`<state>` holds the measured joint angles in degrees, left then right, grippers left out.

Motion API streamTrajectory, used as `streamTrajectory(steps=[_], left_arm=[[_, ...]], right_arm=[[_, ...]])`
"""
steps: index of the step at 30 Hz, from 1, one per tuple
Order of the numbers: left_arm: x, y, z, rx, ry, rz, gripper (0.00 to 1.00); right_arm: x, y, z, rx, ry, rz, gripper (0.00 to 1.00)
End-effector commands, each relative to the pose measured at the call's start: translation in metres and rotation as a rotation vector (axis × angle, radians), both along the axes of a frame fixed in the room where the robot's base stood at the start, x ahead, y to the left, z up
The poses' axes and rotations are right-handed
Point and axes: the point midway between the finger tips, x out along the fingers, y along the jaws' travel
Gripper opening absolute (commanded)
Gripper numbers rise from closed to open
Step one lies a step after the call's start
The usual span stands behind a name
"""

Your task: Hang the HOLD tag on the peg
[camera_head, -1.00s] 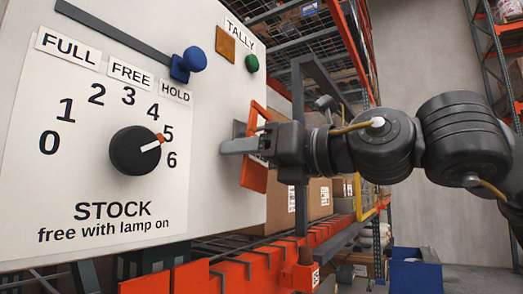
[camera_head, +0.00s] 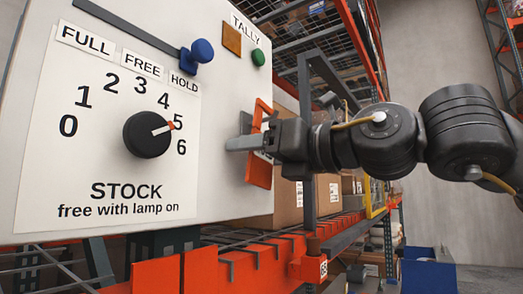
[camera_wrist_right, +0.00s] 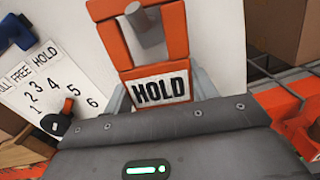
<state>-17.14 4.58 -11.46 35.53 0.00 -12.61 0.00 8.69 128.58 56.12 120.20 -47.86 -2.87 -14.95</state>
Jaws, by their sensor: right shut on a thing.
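The HOLD tag (camera_wrist_right: 161,90) is an orange plate with a white HOLD label and an open window above it. In the head view the tag (camera_head: 259,172) shows nearly edge-on beside the panel's right part. My right gripper (camera_head: 240,144) is shut on the tag's lower part, by the label. The grey peg (camera_wrist_right: 148,28) shows inside the tag's window in the right wrist view, and its end seems to come through the opening. I cannot tell whether the tag's top bar rests on it. In the head view the peg (camera_head: 245,122) is partly hidden by the tag. My left gripper is not in view.
The white panel (camera_head: 100,250) carries a black STOCK dial (camera_head: 147,134) pointing near 5, a blue knob (camera_head: 203,50) on a slide, and a green button (camera_head: 258,57). Orange racking (camera_head: 230,262) and cardboard boxes (camera_head: 328,190) stand below and behind.

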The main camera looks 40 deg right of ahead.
Motion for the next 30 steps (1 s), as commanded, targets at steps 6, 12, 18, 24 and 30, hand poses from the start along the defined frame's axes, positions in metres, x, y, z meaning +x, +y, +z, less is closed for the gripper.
streamTrajectory(steps=[6, 12, 18, 24, 30], left_arm=[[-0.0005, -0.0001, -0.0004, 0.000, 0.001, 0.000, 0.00], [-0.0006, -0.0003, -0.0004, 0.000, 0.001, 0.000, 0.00], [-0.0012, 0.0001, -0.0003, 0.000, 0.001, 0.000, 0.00], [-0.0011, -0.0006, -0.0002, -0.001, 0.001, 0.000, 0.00], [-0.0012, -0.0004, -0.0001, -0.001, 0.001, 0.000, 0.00]], right_arm=[[0.0023, -0.0005, -0.0041, -0.002, 0.010, -0.002, 0.64], [0.0026, -0.0018, -0.0043, -0.001, 0.011, -0.005, 0.82], [0.0027, -0.0025, -0.0039, 0.000, 0.011, -0.007, 0.82], [0.0027, -0.0023, -0.0034, 0.001, 0.009, -0.006, 0.82], [0.0025, -0.0018, -0.0027, 0.000, 0.007, -0.005, 0.82]])
